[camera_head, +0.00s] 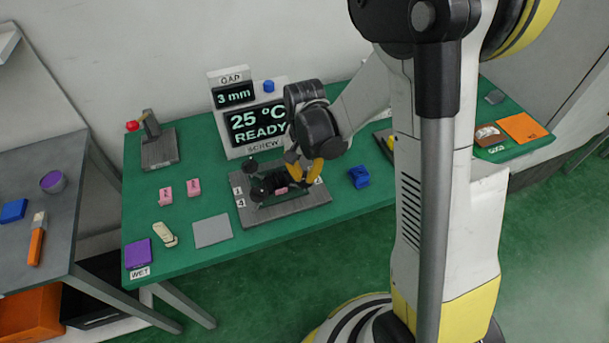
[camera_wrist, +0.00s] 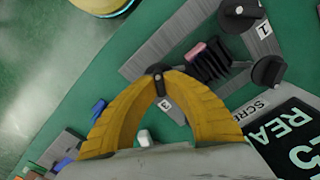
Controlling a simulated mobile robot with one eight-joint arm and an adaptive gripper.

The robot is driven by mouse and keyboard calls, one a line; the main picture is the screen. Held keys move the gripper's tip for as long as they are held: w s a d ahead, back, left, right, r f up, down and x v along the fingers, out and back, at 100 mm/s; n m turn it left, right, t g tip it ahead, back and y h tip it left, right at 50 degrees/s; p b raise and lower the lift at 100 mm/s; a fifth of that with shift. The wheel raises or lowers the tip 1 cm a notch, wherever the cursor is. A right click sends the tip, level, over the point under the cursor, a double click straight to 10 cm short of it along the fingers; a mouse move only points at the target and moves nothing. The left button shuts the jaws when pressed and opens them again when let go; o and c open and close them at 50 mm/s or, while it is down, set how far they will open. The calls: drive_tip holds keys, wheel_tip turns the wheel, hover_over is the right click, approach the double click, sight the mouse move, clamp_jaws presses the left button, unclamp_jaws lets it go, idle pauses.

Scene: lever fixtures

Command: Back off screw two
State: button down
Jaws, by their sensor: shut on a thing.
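The screw fixture (camera_head: 290,208) is a grey plate on the green table, with a black ribbed block in its middle. Two black screw knobs, a rear one (camera_head: 252,167) and a front one (camera_head: 260,190), stand at its left side. Both also show in the wrist view, one at the top (camera_wrist: 240,12) and one at the right (camera_wrist: 268,70). My gripper (camera_head: 306,181) is at the fixture's right end. In the wrist view its yellow fingers (camera_wrist: 158,74) are shut on a third black knob (camera_wrist: 158,69). A pink piece (camera_wrist: 195,50) sits against the ribbed block.
The display behind (camera_head: 257,125) reads gap 3 mm, 25 °C, READY. A lever fixture (camera_head: 158,150) with a red knob stands at the left. Pink blocks (camera_head: 166,195), a grey pad (camera_head: 212,231) and a blue item (camera_head: 359,177) lie near the screw fixture.

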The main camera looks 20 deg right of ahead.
drive_tip(key=n, duration=0.4)
drive_tip(key=shift+n+b, duration=0.3)
drive_tip(key=shift+b, duration=0.1)
drive_tip(key=n, duration=0.3)
drive_tip(key=shift+n+b, duration=0.3)
drive_tip(key=shift+n, duration=0.1)
drive_tip(key=n, duration=0.4)
drive_tip(key=n+b, duration=0.1)
drive_tip(key=n, duration=0.7)
drive_tip(key=shift+n, duration=0.3)
drive_tip(key=n, duration=0.4)
drive_tip(key=shift+n, duration=0.3)
drive_tip(key=n, duration=0.4)
drive_tip(key=shift+b, duration=0.35)
drive_tip(key=shift+n, duration=1.8)
